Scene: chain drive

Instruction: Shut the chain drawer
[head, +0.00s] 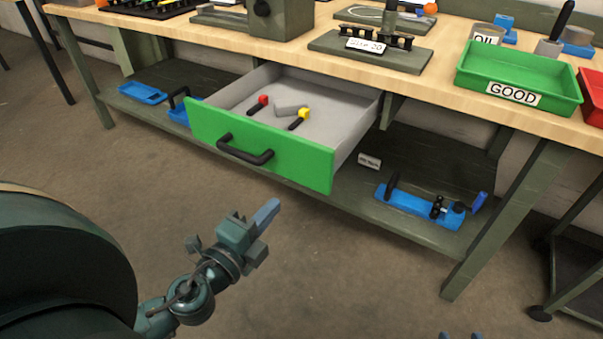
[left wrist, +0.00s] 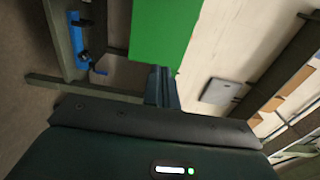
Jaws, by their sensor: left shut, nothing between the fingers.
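The chain drawer (head: 262,150) has a green front and a dark bar handle (head: 245,151). It stands pulled out from under the bench top, with its grey inside showing. My left gripper (head: 268,213) is shut and empty, in front of and below the drawer front, apart from it in the head view. In the left wrist view the shut fingers (left wrist: 161,86) point toward the green drawer front (left wrist: 163,32); I cannot tell the exact gap. Two fingertips of my right gripper (head: 462,336) show apart at the bottom edge; the rest is out of frame.
A red-ended piece (head: 262,101), a yellow-ended piece (head: 301,116) and a grey piece lie in the drawer. A green GOOD tray (head: 515,100) stands on the bench. Blue tools (head: 425,208) lie on the lower shelf. The floor before the drawer is clear.

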